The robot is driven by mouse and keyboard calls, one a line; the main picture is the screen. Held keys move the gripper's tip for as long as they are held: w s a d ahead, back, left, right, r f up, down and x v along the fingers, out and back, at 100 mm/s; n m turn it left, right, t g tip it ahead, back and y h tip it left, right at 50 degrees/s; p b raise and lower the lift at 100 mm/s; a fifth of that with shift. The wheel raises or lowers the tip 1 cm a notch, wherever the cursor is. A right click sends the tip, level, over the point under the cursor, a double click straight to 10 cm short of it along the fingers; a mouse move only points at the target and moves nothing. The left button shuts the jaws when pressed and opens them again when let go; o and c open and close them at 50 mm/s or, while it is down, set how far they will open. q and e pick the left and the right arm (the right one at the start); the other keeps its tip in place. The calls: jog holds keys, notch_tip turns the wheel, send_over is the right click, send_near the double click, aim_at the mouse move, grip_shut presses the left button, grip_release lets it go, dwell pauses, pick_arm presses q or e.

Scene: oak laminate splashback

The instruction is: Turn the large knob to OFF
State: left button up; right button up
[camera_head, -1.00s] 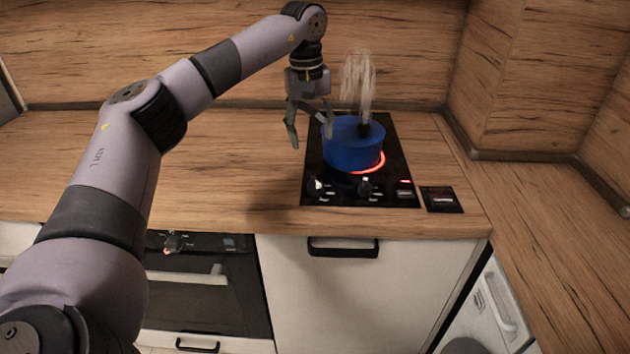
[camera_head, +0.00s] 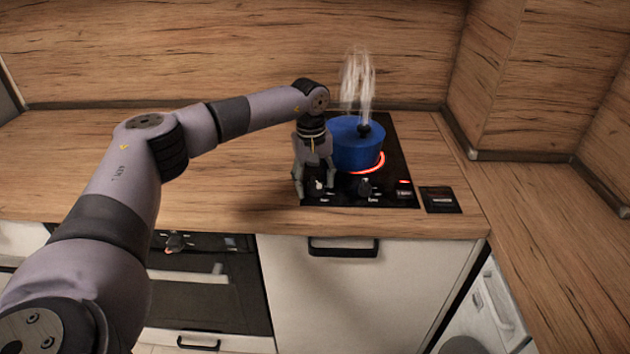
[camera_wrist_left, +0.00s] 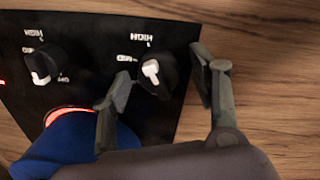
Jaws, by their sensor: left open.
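The black hob (camera_head: 400,160) has two black knobs with white pointers at its front edge, a left knob (camera_head: 318,185) and a right knob (camera_head: 365,187). I cannot tell from size which one is the large knob. My left gripper (camera_head: 314,187) is open, pointing down at the left knob. In the left wrist view, my gripper (camera_wrist_left: 161,73) has its fingers on either side of this knob (camera_wrist_left: 151,72), apart from it as far as I can see. The other knob (camera_wrist_left: 42,66) is outside the fingers. My right gripper is not in view.
A steaming blue pot (camera_head: 350,150) stands on the hob just behind the knobs, with a red glowing ring (camera_head: 372,165) beside it. It is close to my left gripper. A small black panel (camera_head: 440,200) lies to the right. The wooden worktop (camera_head: 220,165) is clear on the left.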

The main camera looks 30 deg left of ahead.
pick_arm(q)
jog(key=c, duration=1.2)
